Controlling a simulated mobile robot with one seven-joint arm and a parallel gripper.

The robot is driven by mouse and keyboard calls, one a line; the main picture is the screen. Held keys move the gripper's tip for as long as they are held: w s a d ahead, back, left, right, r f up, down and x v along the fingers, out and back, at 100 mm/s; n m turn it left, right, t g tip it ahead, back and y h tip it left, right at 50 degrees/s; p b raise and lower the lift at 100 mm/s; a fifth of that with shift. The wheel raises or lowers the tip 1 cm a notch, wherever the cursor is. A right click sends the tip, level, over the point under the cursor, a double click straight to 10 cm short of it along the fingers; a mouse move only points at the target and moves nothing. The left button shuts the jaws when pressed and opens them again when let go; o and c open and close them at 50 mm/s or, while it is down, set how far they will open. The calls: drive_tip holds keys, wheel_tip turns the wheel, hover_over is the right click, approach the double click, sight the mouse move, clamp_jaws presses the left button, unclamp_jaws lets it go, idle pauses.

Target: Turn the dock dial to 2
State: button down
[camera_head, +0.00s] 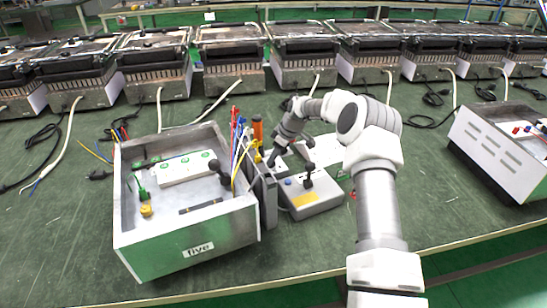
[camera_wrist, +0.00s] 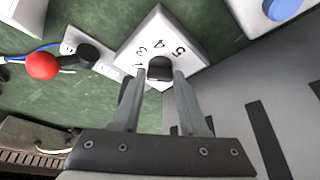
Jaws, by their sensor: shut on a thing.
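The dock dial is a black knob (camera_wrist: 160,64) on a white plate (camera_wrist: 172,28) marked with numbers; 3, 4 and 5 are readable in the wrist view. My gripper (camera_wrist: 160,76) has its two grey fingers closed around the knob, one at each side. The lower numbers on the plate are partly hidden by the fingers, so the dial's setting cannot be told. In the head view my gripper (camera_head: 274,160) reaches down beside the open metal box (camera_head: 190,222), and the knob there is too small to make out.
A grey control box (camera_head: 318,203) with a black lever and blue button stands right of the metal box. Colored screwdrivers (camera_head: 238,135) stand close to my gripper. Another metal box (camera_head: 495,150) is at right. Several heaters (camera_head: 232,60) line the back. Green table shows between them.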

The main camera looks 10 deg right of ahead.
drive_tip(key=shift+n, duration=0.6)
drive_tip(key=shift+c, duration=2.2)
unclamp_jaws()
drive_tip(key=shift+r, duration=0.1)
drive_tip(key=p+v, duration=0.3)
drive_tip(key=v, duration=1.4)
drive_tip(key=shift+w+d+p, duration=0.2)
drive_tip(key=shift+d+p, duration=0.1)
drive_tip(key=shift+p, duration=0.1)
drive_tip(key=shift+r, duration=0.1)
